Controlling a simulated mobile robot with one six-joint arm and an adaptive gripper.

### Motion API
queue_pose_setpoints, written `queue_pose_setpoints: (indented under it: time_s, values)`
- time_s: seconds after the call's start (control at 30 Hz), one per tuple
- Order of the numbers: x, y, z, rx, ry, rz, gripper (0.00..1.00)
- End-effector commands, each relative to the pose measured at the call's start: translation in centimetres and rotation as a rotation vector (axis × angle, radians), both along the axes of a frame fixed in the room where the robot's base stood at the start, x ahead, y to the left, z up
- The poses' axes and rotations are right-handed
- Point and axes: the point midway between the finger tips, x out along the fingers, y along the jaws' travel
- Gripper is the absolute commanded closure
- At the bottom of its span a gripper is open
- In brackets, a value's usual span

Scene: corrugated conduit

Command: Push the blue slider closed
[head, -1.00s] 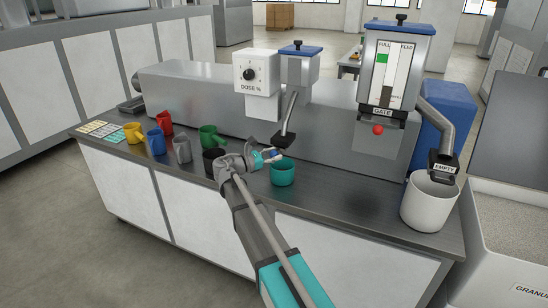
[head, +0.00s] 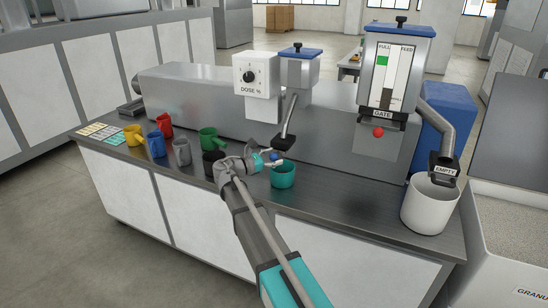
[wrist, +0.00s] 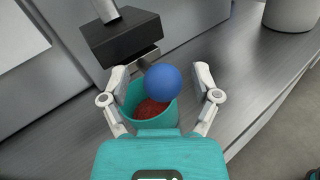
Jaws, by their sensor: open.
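The blue slider shows as a round blue knob (wrist: 164,84) in the wrist view, below the dark block at the end of a spout (wrist: 118,38). It also shows small in the head view (head: 275,157). My gripper (wrist: 162,82) is open, with one finger on each side of the knob; a gap shows on both sides. In the head view my gripper (head: 268,158) is at the spout end, just above a teal cup (head: 283,179). The cup holds red granules (wrist: 152,109), partly hidden by the knob. The slider's track is hidden.
Green (head: 209,138), black, grey (head: 181,152), blue, red and yellow cups stand left of my gripper. A white bucket (head: 430,205) stands right under another spout. A dose dial (head: 250,76) and a gauge with a red knob (head: 378,132) stand behind. The right-middle counter is clear.

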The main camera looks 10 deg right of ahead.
Motion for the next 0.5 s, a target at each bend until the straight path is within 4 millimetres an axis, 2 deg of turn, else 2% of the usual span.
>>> queue_pose_setpoints:
  time_s: [0.27, 0.5]
  values:
    - [-0.9, 2.5, 0.0, 0.000, 0.000, 0.002, 0.20]
    - [-2.2, 6.1, 0.0, 0.000, 0.000, 0.003, 0.20]
